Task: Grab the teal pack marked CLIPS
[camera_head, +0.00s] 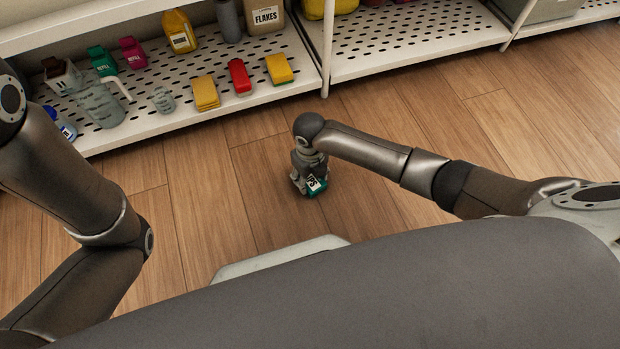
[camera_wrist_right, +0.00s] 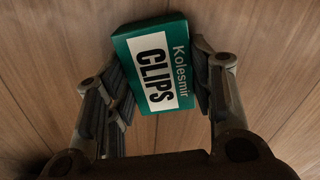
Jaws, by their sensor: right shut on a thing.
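The teal pack marked CLIPS (camera_wrist_right: 160,68) has a white label and sits tilted between the fingers of my right gripper (camera_wrist_right: 160,95) in the right wrist view. The gripper is shut on it. In the head view the pack (camera_head: 317,187) shows at the tip of my right gripper (camera_head: 308,184), over the wooden floor in front of the shelving. I cannot tell from the pictures how far it is above the floor. My left arm is at the left of the head view, but its gripper is out of view.
The perforated lower shelf (camera_head: 225,115) holds a yellow pack (camera_head: 205,93), a red pack (camera_head: 239,77), a yellow and green sponge (camera_head: 279,69), a clear pitcher (camera_head: 98,104) and several bottles. A FLAKES bag (camera_head: 265,16) stands farther back. The wooden floor (camera_head: 400,105) beside the shelving is clear.

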